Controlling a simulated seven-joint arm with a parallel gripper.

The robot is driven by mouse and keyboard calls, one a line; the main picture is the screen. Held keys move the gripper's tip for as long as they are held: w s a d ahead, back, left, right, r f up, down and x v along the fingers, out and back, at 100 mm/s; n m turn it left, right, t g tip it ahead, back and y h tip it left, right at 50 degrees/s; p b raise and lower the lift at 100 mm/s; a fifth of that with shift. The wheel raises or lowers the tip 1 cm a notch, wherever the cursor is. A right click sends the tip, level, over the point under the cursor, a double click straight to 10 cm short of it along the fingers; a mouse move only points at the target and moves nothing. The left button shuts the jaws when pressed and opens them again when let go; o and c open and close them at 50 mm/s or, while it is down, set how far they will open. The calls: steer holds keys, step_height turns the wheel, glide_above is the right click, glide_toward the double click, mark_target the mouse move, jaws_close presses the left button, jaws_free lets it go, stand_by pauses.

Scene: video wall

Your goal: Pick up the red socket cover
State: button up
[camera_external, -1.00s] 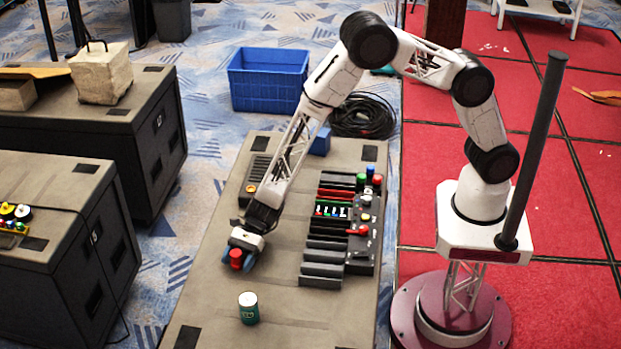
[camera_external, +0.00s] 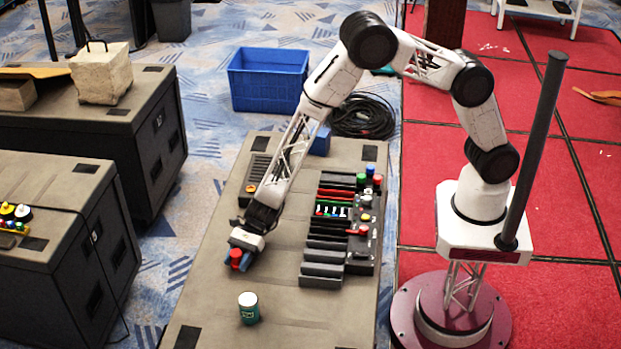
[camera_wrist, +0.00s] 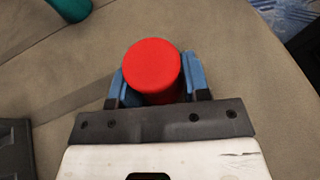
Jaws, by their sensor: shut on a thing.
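The red socket cover (camera_wrist: 151,70) is a round red piece between the two blue fingers of my gripper (camera_wrist: 158,88) in the wrist view. The fingers touch it on both sides and are shut on it. In the external view the red cover (camera_external: 236,255) shows at the tip of my gripper (camera_external: 241,259), low over the grey case top (camera_external: 205,305). I cannot tell whether the cover still touches the surface.
A dark rack (camera_external: 322,270) of slots and coloured pieces lies to the right. A blue crate (camera_external: 268,80) stands on the floor behind. The case top left of the rack is mostly clear.

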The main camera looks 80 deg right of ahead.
mark_target(239, 252)
steer(key=shift+r, duration=0.1)
steer(key=shift+r, duration=1.1)
steer(key=shift+s+d+r, duration=0.25)
steer(key=shift+s+r, duration=0.2)
steer(key=shift+r, duration=0.2)
steer(key=s+d, duration=0.2)
steer(key=s, duration=0.2)
steer(key=s+d+r, duration=0.1)
steer(key=s+d, duration=0.1)
steer(key=s, duration=0.2)
steer(key=s+d, duration=0.3)
steer(key=s, duration=0.2)
steer(key=shift+s+r, duration=0.1)
steer(key=shift+r, duration=0.05)
steer(key=shift+d, duration=0.1)
